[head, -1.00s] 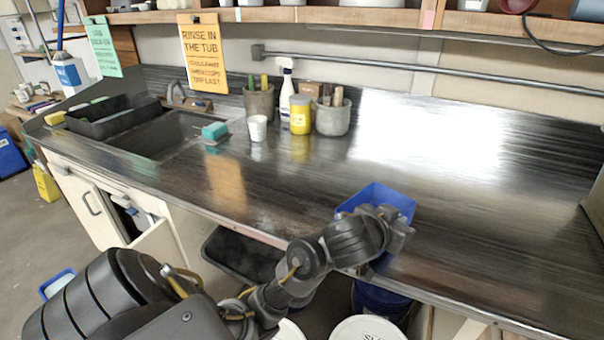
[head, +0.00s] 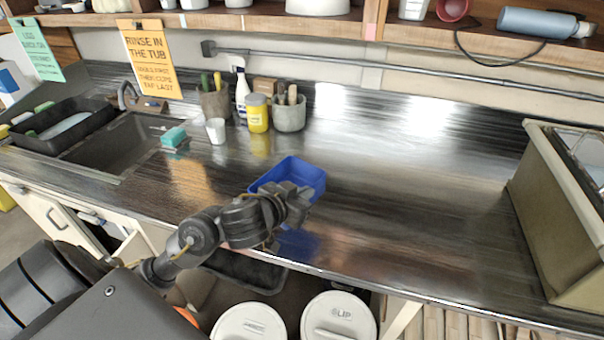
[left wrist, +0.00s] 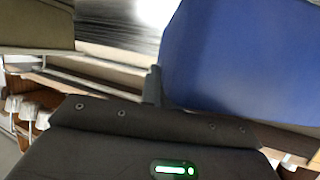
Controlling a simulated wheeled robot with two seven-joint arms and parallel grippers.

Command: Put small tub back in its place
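The small tub, an open blue rectangular tub (head: 308,176), is over the counter near its front edge in the head view. My left gripper (head: 296,203) is at the tub's near side and appears shut on its wall. A blue reflection shows in the counter below. In the left wrist view, the tub's blue side (left wrist: 240,70) fills the upper right, beside one dark finger. The other finger is hidden. My right gripper is not in view.
The dark counter (head: 420,190) is clear right of the tub, up to a beige box-like unit (head: 550,220). A sink (head: 125,145), white cup (head: 216,131), yellow jar (head: 257,116) and grey pot (head: 289,117) are behind and left. Lidded buckets (head: 250,322) stand below the front edge.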

